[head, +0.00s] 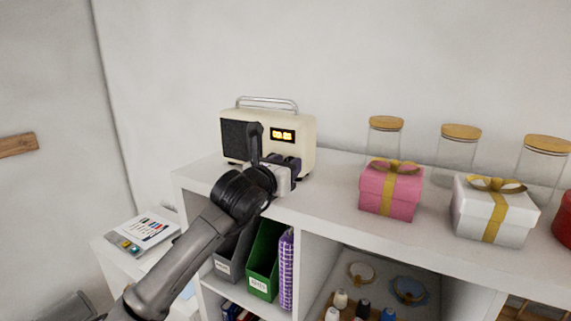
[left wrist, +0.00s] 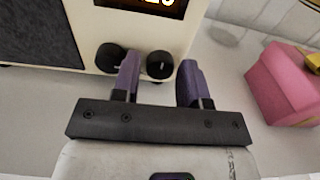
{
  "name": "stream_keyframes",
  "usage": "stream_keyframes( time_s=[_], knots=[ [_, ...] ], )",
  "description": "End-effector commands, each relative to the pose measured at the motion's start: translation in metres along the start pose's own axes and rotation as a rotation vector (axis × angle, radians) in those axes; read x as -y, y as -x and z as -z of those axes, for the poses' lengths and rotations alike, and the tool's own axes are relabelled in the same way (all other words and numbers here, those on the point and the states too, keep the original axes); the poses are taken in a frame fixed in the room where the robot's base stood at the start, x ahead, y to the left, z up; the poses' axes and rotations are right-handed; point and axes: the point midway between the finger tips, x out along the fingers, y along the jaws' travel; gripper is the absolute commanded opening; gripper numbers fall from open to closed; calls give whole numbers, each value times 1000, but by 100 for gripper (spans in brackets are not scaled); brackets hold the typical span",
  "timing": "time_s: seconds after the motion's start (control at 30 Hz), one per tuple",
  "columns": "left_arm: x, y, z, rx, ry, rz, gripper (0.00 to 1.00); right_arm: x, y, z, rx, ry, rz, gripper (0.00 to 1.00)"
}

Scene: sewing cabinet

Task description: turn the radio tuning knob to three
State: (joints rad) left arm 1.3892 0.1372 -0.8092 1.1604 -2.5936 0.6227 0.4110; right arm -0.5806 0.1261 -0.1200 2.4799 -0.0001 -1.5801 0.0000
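The cream radio (head: 302,130) stands on the white cabinet top, with a dark speaker grille at left and a lit orange display whose digits I cannot read surely. The left wrist view shows two black knobs under the display, a left knob (left wrist: 110,58) and a right knob (left wrist: 160,65). Which is the tuning knob is not marked. My left gripper (head: 283,164) is at the radio's lower front. In the left wrist view its purple fingers (left wrist: 159,72) are apart, one on each side of the right knob; I cannot tell whether they touch it. My right gripper is not in view.
A pink gift box (head: 388,192) and a white gift box (head: 492,213) stand right of the radio, with lidded glass jars (head: 455,155) behind. Shelves below hold a green file holder (head: 266,258) and small bottles. The cabinet top (head: 335,178) is clear between radio and pink box.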

Motion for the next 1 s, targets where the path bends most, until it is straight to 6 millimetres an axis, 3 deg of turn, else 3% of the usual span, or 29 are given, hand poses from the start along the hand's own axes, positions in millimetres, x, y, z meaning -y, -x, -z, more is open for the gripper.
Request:
stream_keyframes(
  time_s=[0.23, 0.6, 0.83, 1.0],
  knots=[
    [0, 0, 0, 0, 0, 0, 39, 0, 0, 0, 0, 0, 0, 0],
    [0, 0, 0, 0, 0, 0, 5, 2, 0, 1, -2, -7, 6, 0],
    [0, 0, 3, 1, -92, -1, 5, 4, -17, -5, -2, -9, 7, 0],
    [0, 0, 0, -1, -126, -1, 5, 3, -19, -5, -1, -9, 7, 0]
  ],
)
